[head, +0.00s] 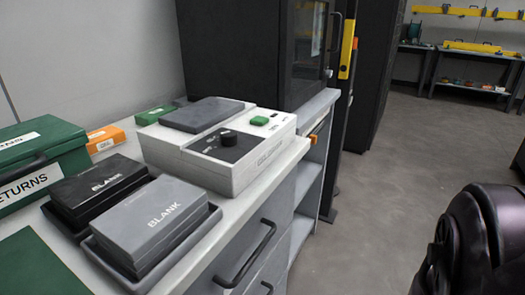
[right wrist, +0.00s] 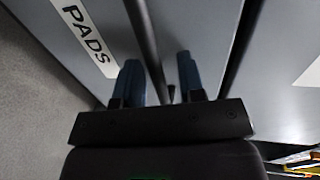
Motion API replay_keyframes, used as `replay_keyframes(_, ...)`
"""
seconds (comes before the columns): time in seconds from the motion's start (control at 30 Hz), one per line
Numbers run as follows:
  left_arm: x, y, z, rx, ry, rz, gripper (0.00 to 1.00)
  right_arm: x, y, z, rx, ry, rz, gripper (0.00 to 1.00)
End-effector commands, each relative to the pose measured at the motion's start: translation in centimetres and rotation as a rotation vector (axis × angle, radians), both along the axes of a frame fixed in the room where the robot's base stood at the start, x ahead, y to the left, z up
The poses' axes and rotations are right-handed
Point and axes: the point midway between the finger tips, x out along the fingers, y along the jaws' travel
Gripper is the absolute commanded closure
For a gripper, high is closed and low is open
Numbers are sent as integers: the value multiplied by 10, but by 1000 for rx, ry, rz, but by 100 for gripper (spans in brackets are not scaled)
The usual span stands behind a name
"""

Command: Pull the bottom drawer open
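In the right wrist view, a grey drawer front (right wrist: 85,75) has a white label reading PADS (right wrist: 84,35). By the label's lettering, this drawer is the lowest one seen there, with floor beyond its lower edge. Its dark bar handle (right wrist: 146,40) runs between the two blue fingers of my right gripper (right wrist: 160,78). The fingers are apart, one on each side of the bar, with a gap visible. In the head view, an upper drawer handle (head: 246,256) and part of a lower handle (head: 267,288) show; the right gripper is out of frame. My left gripper is not in view.
On the countertop stand a white device (head: 240,165), a black BLANK box (head: 100,187), a grey BLANK box (head: 155,220) and a green RETURNS box (head: 35,165). Another drawer front (right wrist: 280,75) adjoins in the wrist view. Floor (head: 365,220) right of the cabinet is clear.

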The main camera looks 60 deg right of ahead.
Motion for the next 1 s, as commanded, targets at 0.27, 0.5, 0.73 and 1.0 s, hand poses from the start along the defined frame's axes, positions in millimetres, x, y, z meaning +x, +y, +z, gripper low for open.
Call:
replay_keyframes(0.27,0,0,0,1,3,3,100,0,0,0,0,0,0,96)
replay_keyframes(0.5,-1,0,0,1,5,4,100,0,0,0,0,0,0,100)
replay_keyframes(0.73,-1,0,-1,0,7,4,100,-9,-1,0,0,1,0,100)
replay_keyframes(1.0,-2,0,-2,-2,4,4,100,-53,-4,-1,0,3,1,100)
